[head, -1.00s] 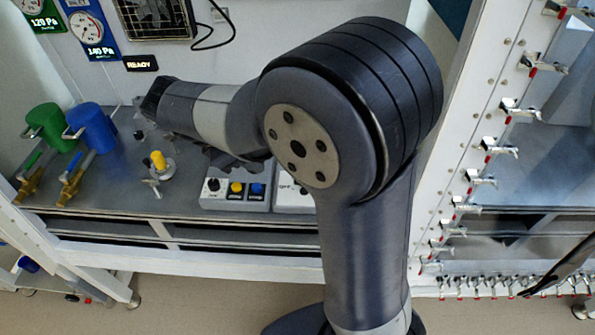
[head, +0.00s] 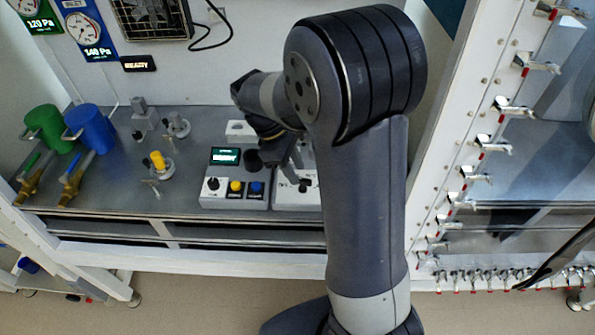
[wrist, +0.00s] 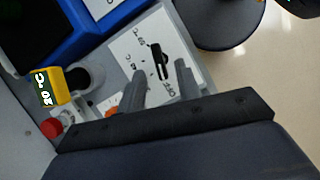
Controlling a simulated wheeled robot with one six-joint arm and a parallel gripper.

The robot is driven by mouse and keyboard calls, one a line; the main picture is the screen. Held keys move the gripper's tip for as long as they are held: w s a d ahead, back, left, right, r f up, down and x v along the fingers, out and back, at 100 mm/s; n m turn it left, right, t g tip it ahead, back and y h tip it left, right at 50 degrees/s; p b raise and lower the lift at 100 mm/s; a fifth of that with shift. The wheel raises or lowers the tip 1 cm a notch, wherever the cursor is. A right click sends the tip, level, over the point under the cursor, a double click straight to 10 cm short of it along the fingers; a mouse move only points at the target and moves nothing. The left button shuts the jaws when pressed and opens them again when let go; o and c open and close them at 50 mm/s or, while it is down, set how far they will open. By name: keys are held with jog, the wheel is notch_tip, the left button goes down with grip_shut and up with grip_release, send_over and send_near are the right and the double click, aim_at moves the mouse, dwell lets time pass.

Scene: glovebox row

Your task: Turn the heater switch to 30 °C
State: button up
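The heater switch (wrist: 159,60) is a black lever knob on a white panel (wrist: 125,52) with small temperature marks and an OFF mark; I cannot tell which mark it points to. In the wrist view my gripper (wrist: 159,83) is open, its two grey fingers apart and empty just short of the knob, one toward each side of it. In the head view my gripper (head: 285,160) is over the back of the right-hand control box (head: 293,201), partly hidden by my arm. A black knob (head: 303,186) shows on that box. A yellow tag reading 20 °C (wrist: 46,87) is left in the wrist view.
Left of the box stands a control box with a lit display (head: 226,156) and yellow and blue buttons. A valve with a yellow cap (head: 158,161) and green (head: 42,125) and blue (head: 91,128) cylinders are further left. A white clamp-lined frame (head: 455,160) rises on the right.

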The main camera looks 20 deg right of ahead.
aim_at(302, 181)
jog(key=shift+x, duration=1.1)
grip_shut()
